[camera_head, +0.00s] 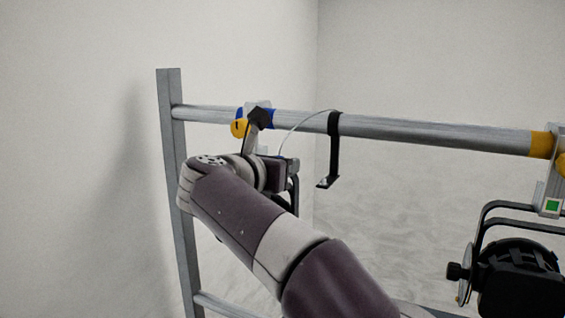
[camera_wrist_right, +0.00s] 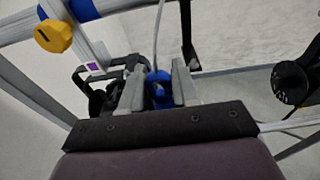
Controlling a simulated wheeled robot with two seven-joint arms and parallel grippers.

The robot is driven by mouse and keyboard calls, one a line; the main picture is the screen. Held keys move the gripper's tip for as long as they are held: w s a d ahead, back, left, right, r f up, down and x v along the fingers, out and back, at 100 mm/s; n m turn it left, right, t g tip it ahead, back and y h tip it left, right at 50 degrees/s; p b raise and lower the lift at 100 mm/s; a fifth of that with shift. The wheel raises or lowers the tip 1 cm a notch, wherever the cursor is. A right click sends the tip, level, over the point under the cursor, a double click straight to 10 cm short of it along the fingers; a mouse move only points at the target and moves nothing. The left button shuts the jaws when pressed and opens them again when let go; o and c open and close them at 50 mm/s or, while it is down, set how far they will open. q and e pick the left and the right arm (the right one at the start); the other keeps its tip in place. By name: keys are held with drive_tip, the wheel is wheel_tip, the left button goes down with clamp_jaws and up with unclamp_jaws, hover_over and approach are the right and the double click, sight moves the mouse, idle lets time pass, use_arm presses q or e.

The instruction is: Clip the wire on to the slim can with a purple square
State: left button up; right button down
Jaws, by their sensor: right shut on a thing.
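The blue clip (camera_wrist_right: 159,92) at the end of the wire sits between the fingers of my right gripper (camera_wrist_right: 160,86), which is shut on it. The thin pale wire (camera_wrist_right: 157,30) runs up from it; in the head view the wire (camera_head: 297,124) arches to the pipe near a black strap. The slim can's purple square (camera_wrist_right: 92,66) is on a pale bracket at left in the wrist view. The dark can body and yoke (camera_wrist_right: 108,92) are just left of my fingers, partly hidden. In the head view my right arm hides most of that can. My left gripper is not in view.
A grey pipe (camera_head: 420,131) crosses the frame from a left upright (camera_head: 172,150). A black strap (camera_head: 333,150) hangs from it. A yellow knob (camera_head: 238,128) is by the left clamp. Another black can (camera_head: 520,275) with a green square (camera_head: 552,206) hangs at right.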

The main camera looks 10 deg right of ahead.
drive_tip(key=w+p, duration=1)
drive_tip(key=w, duration=0.1)
drive_tip(key=shift+w+f, duration=0.15)
drive_tip(key=shift+w, duration=0.3)
idle(0.4)
drive_tip(key=shift+f+b, duration=1.25)
drive_tip(key=shift+b, duration=0.1)
idle(1.6)
idle(0.3)
drive_tip(key=c, duration=0.8)
unclamp_jaws()
drive_tip(key=shift+o, duration=0.2)
drive_tip(key=shift+s, duration=0.1)
